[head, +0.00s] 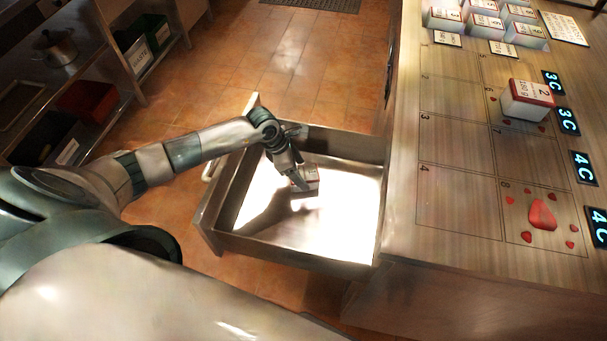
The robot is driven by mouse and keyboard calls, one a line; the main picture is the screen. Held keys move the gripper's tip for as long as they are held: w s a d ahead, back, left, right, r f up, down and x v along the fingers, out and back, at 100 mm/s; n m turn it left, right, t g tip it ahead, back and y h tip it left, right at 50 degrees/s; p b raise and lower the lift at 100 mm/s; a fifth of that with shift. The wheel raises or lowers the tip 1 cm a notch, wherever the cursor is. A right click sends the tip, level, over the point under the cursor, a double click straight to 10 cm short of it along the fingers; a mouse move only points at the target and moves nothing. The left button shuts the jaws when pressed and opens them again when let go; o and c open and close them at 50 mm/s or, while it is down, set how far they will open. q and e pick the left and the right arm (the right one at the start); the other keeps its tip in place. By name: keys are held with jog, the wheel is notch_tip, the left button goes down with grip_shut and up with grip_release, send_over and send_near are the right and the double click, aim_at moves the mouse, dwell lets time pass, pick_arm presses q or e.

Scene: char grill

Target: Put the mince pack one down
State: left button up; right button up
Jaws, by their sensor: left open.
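My left gripper (300,186) points down into the open drawer (250,245) and is open. A small pack with a white and red label (311,178) is in the drawer, right at the fingertips and partly hidden by them. Its number is too small to read. I cannot tell whether the fingers touch it. A second pack, white with a red top and marked 2 (527,100), stands on the counter (445,235) at the right. My right gripper is not in view.
Several more packs (486,24) stand at the counter's far end. Most of the drawer floor is bare. Shelves with bins (88,100) stand at the left.

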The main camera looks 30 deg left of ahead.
pick_arm(q)
jog(key=b+v, duration=0.1)
jog(key=v, duration=0.7)
jog(key=shift+a+r, duration=0.1)
jog(key=shift+r, duration=0.2)
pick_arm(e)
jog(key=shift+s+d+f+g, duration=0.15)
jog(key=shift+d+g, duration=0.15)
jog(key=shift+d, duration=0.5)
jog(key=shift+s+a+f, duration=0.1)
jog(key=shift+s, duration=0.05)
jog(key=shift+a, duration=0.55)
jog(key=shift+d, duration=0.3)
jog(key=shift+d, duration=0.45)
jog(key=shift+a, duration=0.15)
